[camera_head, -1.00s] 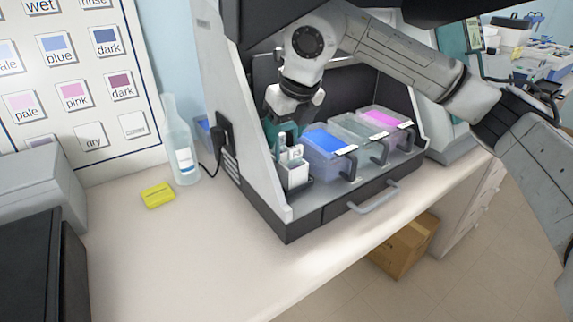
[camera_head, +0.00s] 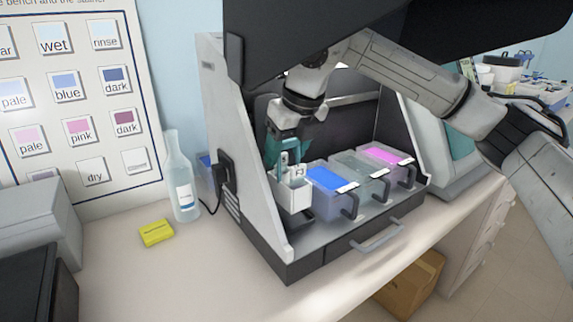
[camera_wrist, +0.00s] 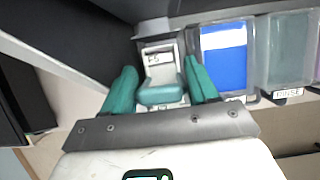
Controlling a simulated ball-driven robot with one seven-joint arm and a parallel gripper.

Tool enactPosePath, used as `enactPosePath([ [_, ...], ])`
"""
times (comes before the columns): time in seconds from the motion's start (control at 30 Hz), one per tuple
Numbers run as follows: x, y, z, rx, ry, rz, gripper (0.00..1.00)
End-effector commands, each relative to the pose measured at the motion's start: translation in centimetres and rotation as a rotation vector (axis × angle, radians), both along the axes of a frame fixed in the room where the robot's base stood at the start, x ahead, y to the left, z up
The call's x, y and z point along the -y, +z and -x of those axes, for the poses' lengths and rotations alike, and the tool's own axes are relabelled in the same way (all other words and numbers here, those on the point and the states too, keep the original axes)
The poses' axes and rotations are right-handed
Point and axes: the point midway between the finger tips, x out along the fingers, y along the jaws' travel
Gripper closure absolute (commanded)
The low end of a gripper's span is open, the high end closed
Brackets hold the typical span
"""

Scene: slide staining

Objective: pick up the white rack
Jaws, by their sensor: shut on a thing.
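The white rack (camera_head: 295,197) is at the left end of the row of bins inside the dark hood. It is upright, beside the blue bin, and appears raised a little off the hood floor. My gripper (camera_head: 286,163) comes down on it from above, with teal fingers shut on its upper part. In the wrist view the gripper (camera_wrist: 160,78) has one finger on each side of the rack (camera_wrist: 158,50), whose label shows between them. The exact grip spot is partly hidden by the fingers.
The blue bin (camera_head: 331,201), the clear rinse bin (camera_head: 368,183) and the pink bin (camera_head: 396,170) stand to the right. The hood's left wall (camera_head: 238,150) is close on the left. A bottle (camera_head: 184,195) and a yellow block (camera_head: 156,233) stand outside on the bench.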

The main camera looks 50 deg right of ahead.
Motion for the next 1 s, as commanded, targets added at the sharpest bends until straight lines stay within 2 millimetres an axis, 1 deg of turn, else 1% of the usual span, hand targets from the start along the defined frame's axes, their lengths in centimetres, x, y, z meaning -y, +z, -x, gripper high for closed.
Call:
enactPosePath([
  [0.03,0.0,0.7,0.0,0.002,0.000,0.001,0.88],
  [0.23,0.0,2.6,0.0,0.002,0.000,0.001,0.88],
  [0.27,0.0,2.8,0.0,0.002,0.000,0.001,0.88],
  [0.47,-0.6,2.5,2.3,0.002,0.001,0.001,0.88],
  [0.57,-1.0,2.5,3.7,0.001,0.001,0.002,0.88],
  [0.67,-1.5,2.4,5.6,0.001,0.001,0.003,0.88],
  [0.77,-2.2,2.4,8.1,0.002,0.001,0.003,0.88],
  [0.9,-3.3,2.4,12.0,0.001,-0.001,0.003,0.88],
  [1.0,-4.0,2.4,14.2,0.001,-0.001,0.003,0.88],
])
